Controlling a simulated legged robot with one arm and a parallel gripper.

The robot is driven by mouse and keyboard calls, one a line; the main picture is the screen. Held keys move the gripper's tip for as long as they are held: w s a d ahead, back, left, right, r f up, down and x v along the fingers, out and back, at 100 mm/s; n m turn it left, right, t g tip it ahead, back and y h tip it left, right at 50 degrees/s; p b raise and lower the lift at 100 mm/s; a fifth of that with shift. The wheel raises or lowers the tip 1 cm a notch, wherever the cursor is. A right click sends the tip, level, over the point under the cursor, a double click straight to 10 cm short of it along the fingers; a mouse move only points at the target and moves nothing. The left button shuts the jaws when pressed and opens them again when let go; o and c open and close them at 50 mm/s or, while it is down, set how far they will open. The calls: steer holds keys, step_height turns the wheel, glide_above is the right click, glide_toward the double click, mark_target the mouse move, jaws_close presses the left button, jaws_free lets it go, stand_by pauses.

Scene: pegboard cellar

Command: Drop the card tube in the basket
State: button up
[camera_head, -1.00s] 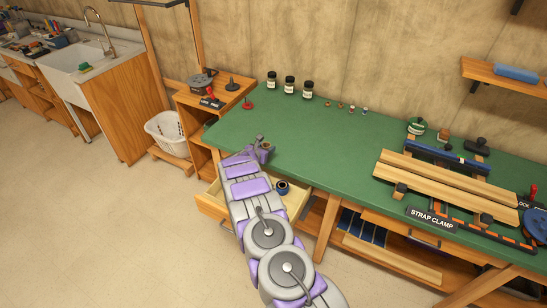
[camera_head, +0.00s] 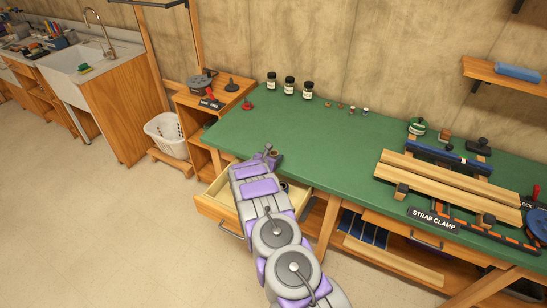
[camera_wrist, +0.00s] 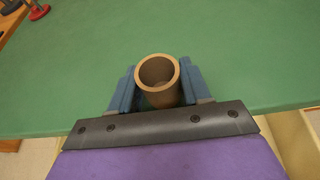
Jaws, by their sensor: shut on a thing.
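The card tube (camera_wrist: 159,80) is a short brown hollow cylinder in the wrist view, its open end facing the camera. My gripper (camera_wrist: 158,90) is shut on it, with a blue finger on each side. In the head view my gripper (camera_head: 268,153) is over the front left part of the green bench top, and the tube (camera_head: 275,153) shows only as a small brown shape at its tip. The basket (camera_head: 165,134) is white with slotted sides and stands on a low wooden shelf to the left of the bench, apart from my gripper.
The green bench (camera_head: 330,140) has an open drawer (camera_head: 216,208) below my arm. A small wooden stand (camera_head: 225,97) with tools is between basket and bench. Several dark jars (camera_head: 289,85) stand at the back. The floor at left is clear.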

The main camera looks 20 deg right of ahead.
steer(key=o, duration=1)
steer(key=shift+r, duration=0.15)
steer(key=p+v, duration=0.1)
steer(key=v, duration=1.1)
steer(key=shift+p, duration=0.35)
